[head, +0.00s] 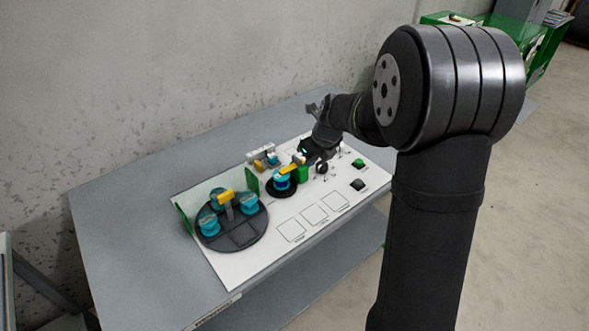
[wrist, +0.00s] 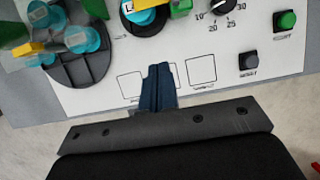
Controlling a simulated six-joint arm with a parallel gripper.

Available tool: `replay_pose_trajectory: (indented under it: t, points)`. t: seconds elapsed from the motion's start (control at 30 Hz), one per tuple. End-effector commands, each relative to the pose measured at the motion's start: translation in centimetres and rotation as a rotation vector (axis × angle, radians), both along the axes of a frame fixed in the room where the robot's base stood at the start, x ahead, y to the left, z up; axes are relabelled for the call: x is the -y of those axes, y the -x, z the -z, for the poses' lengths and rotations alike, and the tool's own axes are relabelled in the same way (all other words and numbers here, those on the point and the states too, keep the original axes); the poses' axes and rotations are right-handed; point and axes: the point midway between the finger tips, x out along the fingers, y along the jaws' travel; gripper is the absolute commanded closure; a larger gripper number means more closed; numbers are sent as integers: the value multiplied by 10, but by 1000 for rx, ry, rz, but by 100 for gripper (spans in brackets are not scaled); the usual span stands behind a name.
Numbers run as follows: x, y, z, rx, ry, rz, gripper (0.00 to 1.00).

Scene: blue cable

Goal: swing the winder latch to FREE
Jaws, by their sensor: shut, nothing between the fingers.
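The winder (head: 282,190) is a dark round base with a blue spool (head: 281,183) on it, near the middle of the white panel. A yellow bar (head: 291,168), which looks like the latch, lies across the top of the spool.
A dark round tray (head: 237,239) with several teal spools and a yellow bar stands at the left. A green block (head: 302,174) is beside the winder. A dial (wrist: 222,5), a green button (wrist: 287,20) and a black button (wrist: 249,59) lie right. The outlined squares (head: 314,214) are bare.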

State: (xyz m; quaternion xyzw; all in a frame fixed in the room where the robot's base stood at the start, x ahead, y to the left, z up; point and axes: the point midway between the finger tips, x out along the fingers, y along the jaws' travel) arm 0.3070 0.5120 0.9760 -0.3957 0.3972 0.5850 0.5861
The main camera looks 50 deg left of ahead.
Motion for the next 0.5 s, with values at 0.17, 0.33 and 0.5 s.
replay_pose_trajectory:
  t: [0.17,0.33,0.5]
  points:
    - [0,0,0,0,0,-1,100]
    - [-1,0,3,0,1,-2,100]
    - [-8,0,22,-1,3,-3,100]
